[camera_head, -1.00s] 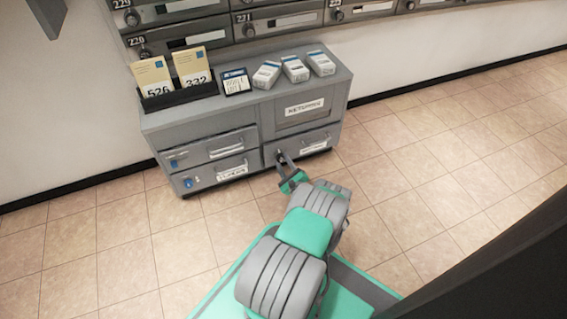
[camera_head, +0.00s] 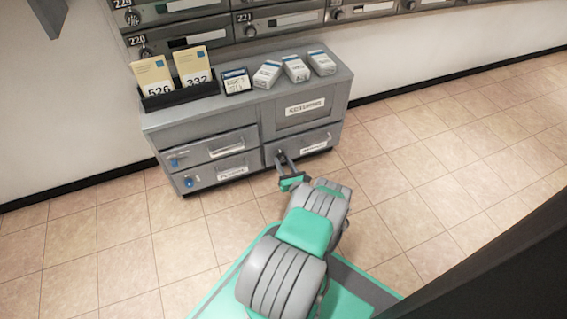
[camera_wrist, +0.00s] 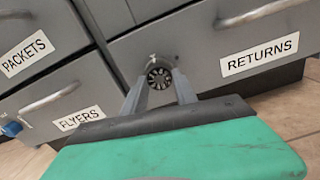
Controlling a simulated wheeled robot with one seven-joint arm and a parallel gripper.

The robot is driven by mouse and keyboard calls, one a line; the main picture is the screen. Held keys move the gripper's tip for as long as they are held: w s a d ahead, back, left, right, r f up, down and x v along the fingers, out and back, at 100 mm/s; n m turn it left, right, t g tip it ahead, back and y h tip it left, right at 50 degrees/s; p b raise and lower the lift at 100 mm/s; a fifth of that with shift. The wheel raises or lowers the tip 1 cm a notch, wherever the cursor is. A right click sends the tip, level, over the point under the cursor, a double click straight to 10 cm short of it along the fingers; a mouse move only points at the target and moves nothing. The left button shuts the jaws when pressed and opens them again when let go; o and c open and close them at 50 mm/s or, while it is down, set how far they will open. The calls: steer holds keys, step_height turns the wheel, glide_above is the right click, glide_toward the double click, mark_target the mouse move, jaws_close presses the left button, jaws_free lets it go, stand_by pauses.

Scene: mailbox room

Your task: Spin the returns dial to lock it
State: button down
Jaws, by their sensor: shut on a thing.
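The returns drawer is the lower right drawer of the grey cabinet, and its white RETURNS label (camera_wrist: 260,54) shows in the wrist view. The returns dial (camera_wrist: 159,74) is a dark, ridged round knob on the left part of that drawer front. My gripper (camera_wrist: 160,84) has its two grey fingers on either side of the dial and is shut on it. In the head view my gripper (camera_head: 282,160) reaches the drawer's left end, and the fingers hide most of the dial. The drawer looks closed.
The PACKETS drawer (camera_wrist: 28,52) and FLYERS drawer (camera_wrist: 75,105) are to the left, with bar handles and blue knobs. Boxes and card holders stand on the cabinet top (camera_head: 250,97). Wall mailboxes (camera_head: 290,20) are above. The tiled floor (camera_head: 430,180) to the right is clear.

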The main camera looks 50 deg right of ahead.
steer(key=shift+a, duration=0.1)
stand_by(0.3)
steer(key=c, duration=1)
jaws_free()
steer(key=shift+o, duration=0.2)
